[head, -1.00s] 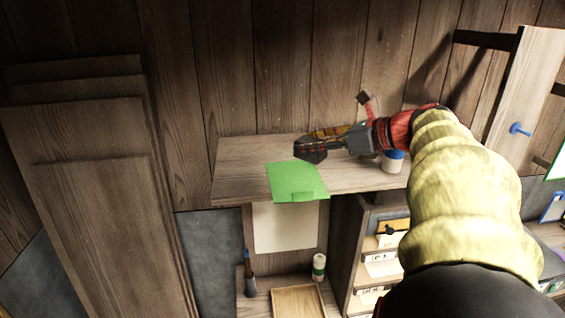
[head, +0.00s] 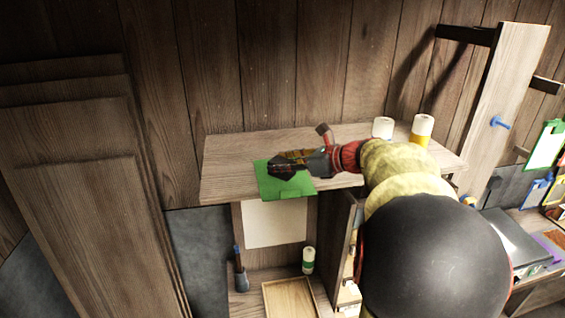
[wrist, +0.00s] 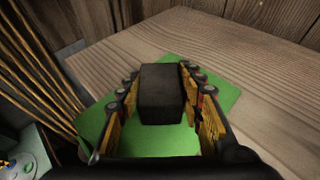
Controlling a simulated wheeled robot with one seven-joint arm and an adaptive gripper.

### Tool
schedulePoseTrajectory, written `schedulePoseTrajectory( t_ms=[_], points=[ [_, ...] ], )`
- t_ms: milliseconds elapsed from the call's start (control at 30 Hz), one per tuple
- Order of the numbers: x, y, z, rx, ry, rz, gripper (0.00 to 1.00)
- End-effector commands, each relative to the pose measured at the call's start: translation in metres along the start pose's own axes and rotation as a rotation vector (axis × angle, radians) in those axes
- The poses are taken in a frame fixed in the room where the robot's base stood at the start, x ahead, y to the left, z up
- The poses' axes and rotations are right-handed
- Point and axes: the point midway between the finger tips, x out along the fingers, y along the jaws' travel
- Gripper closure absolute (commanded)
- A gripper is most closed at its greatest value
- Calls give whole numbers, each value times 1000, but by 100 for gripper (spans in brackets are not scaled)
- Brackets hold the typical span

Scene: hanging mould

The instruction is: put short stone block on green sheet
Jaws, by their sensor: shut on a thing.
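The green sheet (head: 268,185) lies on the wooden shelf, partly over its front edge. It also shows in the wrist view (wrist: 181,140) under and around my gripper. My gripper (head: 284,167) is over the sheet, its fingers pointing left in the head view. In the wrist view my gripper (wrist: 160,95) has its fingers on both sides of a dark stone block (wrist: 161,93) and is shut on it. The block is over the sheet; I cannot tell whether it touches it. In the head view the block is hard to tell from the dark fingers.
The wooden shelf (head: 228,160) is bare left of the sheet. A white jar (head: 383,128) and a yellow-banded jar (head: 421,130) stand at its right. A plank wall (head: 270,70) rises close behind. Below are a wooden tray (head: 290,299) and a green-banded jar (head: 308,260).

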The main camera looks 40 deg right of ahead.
Motion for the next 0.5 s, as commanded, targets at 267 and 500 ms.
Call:
schedulePoseTrajectory(
  t_ms=[267,500],
  points=[
    [0,0,-1,-1,-1,-1,100],
    [1,0,-3,0,0,0,52]
  ],
)
